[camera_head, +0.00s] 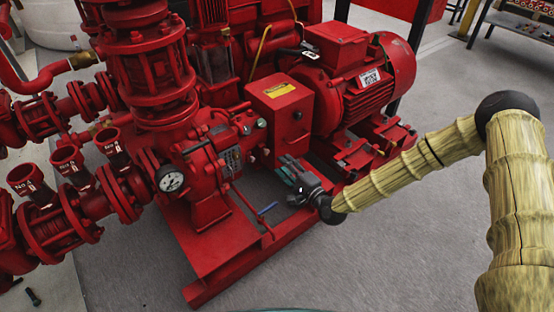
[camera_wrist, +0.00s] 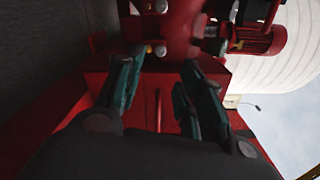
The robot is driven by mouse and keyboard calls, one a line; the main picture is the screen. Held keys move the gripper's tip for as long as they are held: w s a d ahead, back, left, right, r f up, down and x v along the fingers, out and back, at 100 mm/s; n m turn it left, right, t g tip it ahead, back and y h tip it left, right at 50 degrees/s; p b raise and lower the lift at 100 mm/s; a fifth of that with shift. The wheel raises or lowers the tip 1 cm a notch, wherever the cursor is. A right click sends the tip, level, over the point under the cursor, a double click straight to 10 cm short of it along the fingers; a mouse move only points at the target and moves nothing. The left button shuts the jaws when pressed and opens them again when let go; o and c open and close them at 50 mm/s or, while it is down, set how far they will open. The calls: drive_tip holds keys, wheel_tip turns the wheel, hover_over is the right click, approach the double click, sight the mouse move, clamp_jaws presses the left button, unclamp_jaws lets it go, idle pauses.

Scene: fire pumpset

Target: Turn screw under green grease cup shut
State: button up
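My gripper (camera_head: 287,168) is beside the red pump housing (camera_head: 225,150), below the red box with a yellow label. In the wrist view my gripper (camera_wrist: 162,62) has its two dark green fingers apart, with a gap between them. A small pale yellowish knob or screw head (camera_wrist: 160,50) shows just beyond the fingertips, roughly in line with the gap. I see no contact with it. Another round pale fitting (camera_wrist: 160,7) is farther up. I cannot clearly pick out the green grease cup; a dark greenish fitting (camera_wrist: 212,45) is right of the fingertips.
The red motor (camera_head: 365,85) stands behind my gripper. A red box with a yellow label (camera_head: 280,105) is close above it. A pressure gauge (camera_head: 171,179) is farther left.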

sight(268, 152)
drive_tip(key=shift+v, duration=1.75)
drive_tip(key=w+a+n+b, duration=0.2)
drive_tip(key=n, duration=0.5)
drive_tip(key=w+a+n+b, duration=0.2)
drive_tip(key=w+n+b, duration=0.1)
drive_tip(key=n, duration=0.4)
drive_tip(key=w+a+n+b, duration=0.2)
drive_tip(key=w+n, duration=0.1)
drive_tip(key=n, duration=0.5)
drive_tip(key=shift+a, duration=0.2)
drive_tip(key=shift+b+x, duration=0.4)
drive_tip(key=shift+x, duration=0.5)
drive_tip(key=shift+r, duration=0.1)
clamp_jaws()
